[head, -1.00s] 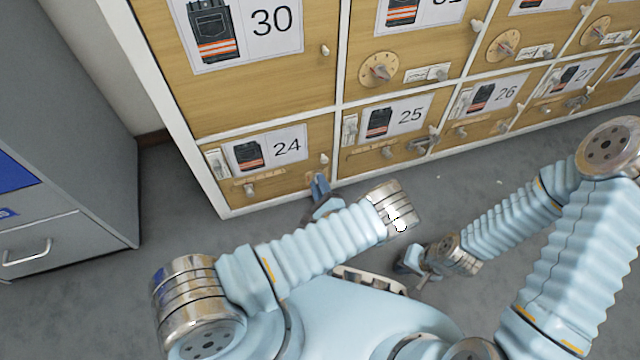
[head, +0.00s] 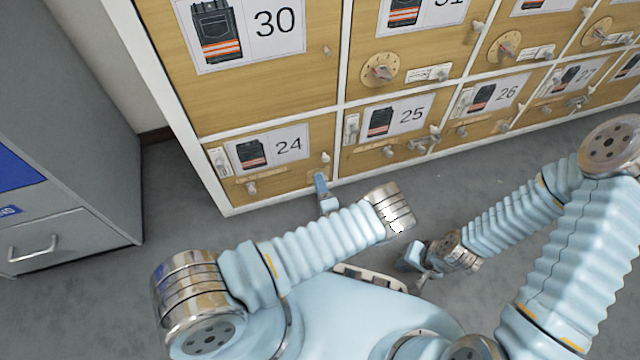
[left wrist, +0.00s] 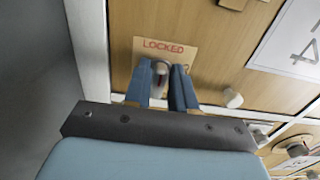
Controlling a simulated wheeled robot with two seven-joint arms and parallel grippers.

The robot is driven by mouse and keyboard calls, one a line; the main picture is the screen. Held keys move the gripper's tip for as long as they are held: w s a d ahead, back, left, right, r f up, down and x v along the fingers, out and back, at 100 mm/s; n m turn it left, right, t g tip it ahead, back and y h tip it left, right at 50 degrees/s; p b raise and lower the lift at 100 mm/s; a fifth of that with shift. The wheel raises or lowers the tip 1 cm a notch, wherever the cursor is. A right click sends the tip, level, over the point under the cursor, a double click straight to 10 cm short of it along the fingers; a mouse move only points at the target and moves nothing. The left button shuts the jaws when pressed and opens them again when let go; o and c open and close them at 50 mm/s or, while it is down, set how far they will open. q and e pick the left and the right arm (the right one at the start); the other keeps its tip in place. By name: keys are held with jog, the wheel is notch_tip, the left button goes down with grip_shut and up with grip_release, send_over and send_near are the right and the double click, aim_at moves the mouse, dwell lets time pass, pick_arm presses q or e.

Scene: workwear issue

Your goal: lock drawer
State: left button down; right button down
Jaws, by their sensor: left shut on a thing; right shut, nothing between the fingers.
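Drawer 24 (head: 285,190) is the bottom left wooden front of the locker bank and looks closed. My left gripper (head: 321,180) is at its lower right corner. In the left wrist view my left gripper (left wrist: 163,80) has its blue fingers on both sides of a metal lock knob (left wrist: 161,68), shut on it. Behind the knob is a tan lock plate (left wrist: 180,52) with the red word LOCKED above the knob. The fingers hide the lower part of the plate. My right gripper (head: 410,260) is shut and empty, low above the floor, away from the lockers.
A white peg (left wrist: 232,98) sticks out beside the lock. Drawer 25 (head: 362,160) and other numbered fronts with knobs and dials continue to the right. A grey cabinet (head: 75,235) stands at the left. The floor (head: 465,180) before the lockers is clear.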

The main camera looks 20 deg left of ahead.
dwell(0.4)
pick_arm(q)
jog(key=c, duration=1.1)
grip_release()
jog(key=shift+d, duration=0.1)
